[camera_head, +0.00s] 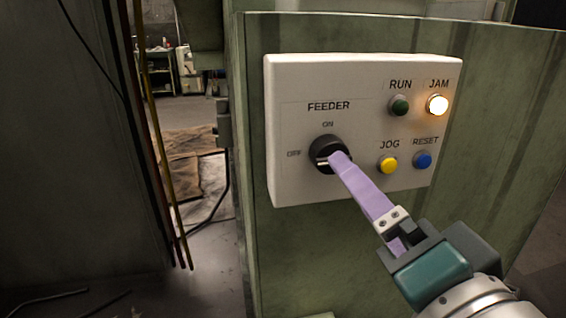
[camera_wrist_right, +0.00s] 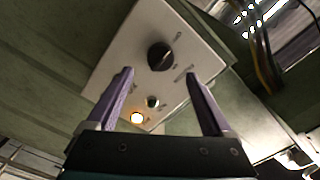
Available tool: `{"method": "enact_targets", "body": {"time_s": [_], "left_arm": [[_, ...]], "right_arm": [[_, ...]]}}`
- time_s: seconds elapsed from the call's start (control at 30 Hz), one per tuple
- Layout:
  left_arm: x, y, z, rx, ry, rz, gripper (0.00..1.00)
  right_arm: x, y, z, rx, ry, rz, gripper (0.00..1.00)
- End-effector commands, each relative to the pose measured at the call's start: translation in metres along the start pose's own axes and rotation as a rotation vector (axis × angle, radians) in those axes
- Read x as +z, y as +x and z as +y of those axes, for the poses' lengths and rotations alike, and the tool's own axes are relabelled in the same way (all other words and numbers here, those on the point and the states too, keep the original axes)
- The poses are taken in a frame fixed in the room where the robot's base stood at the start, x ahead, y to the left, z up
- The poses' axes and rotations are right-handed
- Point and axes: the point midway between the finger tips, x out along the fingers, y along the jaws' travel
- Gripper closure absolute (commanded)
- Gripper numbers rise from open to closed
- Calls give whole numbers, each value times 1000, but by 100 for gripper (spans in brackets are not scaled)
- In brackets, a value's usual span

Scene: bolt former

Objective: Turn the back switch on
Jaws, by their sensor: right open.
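The black FEEDER knob (camera_head: 326,152) sits on a white control panel (camera_head: 290,90), with ON printed above it and OFF to its left. A pale mark shows at its lower left, but I cannot tell for sure which label it points to. My right gripper (camera_head: 340,160) comes from the lower right, its purple fingers overlapping the knob's right edge in the head view. In the right wrist view the fingers are spread wide and empty, and the knob (camera_wrist_right: 160,56) lies beyond the tips, roughly centred between them. Contact is not visible. My left gripper is out of view.
The panel also carries a dark green RUN button (camera_head: 399,105), a lit JAM lamp (camera_head: 437,104), a yellow JOG button (camera_head: 387,164) and a blue RESET button (camera_head: 422,160). It is mounted on a green machine wall (camera_head: 300,260). An open gap lies left of it.

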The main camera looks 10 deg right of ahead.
Motion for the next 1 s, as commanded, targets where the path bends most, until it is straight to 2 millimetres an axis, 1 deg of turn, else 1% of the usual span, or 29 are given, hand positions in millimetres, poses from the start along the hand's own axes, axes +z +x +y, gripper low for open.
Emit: {"method": "enact_targets", "body": {"time_s": [0.17, 0.3, 0.37, 0.4, 0.5, 0.53, 0.63, 0.7, 0.8, 1.0], "left_arm": [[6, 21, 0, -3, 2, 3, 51], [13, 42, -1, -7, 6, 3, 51], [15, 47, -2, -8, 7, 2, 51], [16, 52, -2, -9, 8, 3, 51], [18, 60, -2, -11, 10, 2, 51], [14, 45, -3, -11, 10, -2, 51], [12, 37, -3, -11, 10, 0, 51], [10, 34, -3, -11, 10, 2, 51], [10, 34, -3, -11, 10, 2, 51], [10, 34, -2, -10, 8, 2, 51]], "right_arm": [[2, 40, 2, -6, 0, 5, 15], [2, 78, 3, -6, -1, 4, 15], [3, 74, 4, -2, -174, 0, 15], [3, 73, 4, -3, -279, -1, 15], [2, 73, 3, -3, -517, -1, 15], [-3, 73, -4, 1, -589, -5, 15], [-3, 73, -4, 1, -782, -4, 15], [-2, 73, -3, 1, -873, -4, 15], [-1, 73, -1, 1, -947, -3, 15], [0, 72, -1, 1, -969, -2, 15]]}}
